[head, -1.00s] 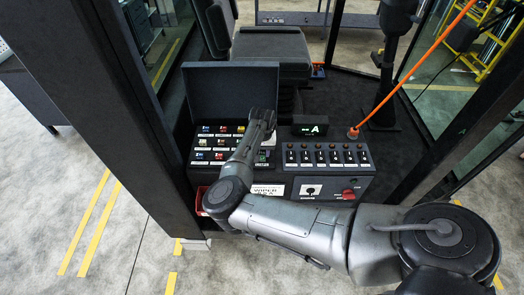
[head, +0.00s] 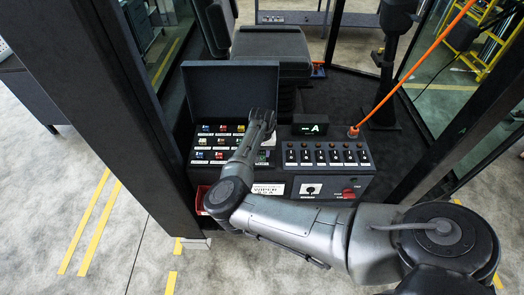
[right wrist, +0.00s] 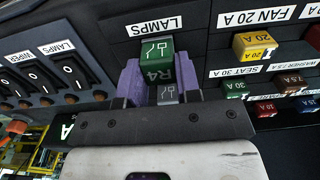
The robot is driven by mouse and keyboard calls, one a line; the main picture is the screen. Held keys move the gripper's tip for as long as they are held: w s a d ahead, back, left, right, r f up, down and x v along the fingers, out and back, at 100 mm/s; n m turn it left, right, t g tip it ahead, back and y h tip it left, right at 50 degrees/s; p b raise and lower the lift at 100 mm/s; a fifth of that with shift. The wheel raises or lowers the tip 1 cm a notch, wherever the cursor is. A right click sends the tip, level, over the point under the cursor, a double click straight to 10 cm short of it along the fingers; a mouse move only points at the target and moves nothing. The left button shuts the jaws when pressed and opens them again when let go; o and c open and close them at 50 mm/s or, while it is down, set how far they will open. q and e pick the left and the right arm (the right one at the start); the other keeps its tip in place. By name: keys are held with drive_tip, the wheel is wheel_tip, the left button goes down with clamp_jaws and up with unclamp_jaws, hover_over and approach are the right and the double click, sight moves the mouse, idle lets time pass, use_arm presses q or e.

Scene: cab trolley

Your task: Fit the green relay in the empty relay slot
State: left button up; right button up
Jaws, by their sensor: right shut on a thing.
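The green relay (right wrist: 157,58), marked R4, is between the purple fingers of my right gripper (right wrist: 158,76) in the right wrist view. My right gripper is shut on it. The relay is at the dark fuse panel, beside a LAMPS label (right wrist: 155,26). The relay slot is hidden, so I cannot tell how far in the relay sits. In the head view, my right gripper (head: 262,117) is over the right part of the panel and hides the relay. My left gripper is not in view.
Coloured fuses (head: 221,128) sit left of my arm in the head view, under a raised dark lid (head: 215,90). A switch panel (head: 325,156) with several rocker switches is to the right. The seat (head: 270,45) is behind.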

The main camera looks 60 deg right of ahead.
drive_tip(key=shift+f, duration=0.25)
idle(0.3)
drive_tip(key=o, duration=1)
drive_tip(key=shift+r+b, duration=1.05)
drive_tip(key=shift+r, duration=5.85)
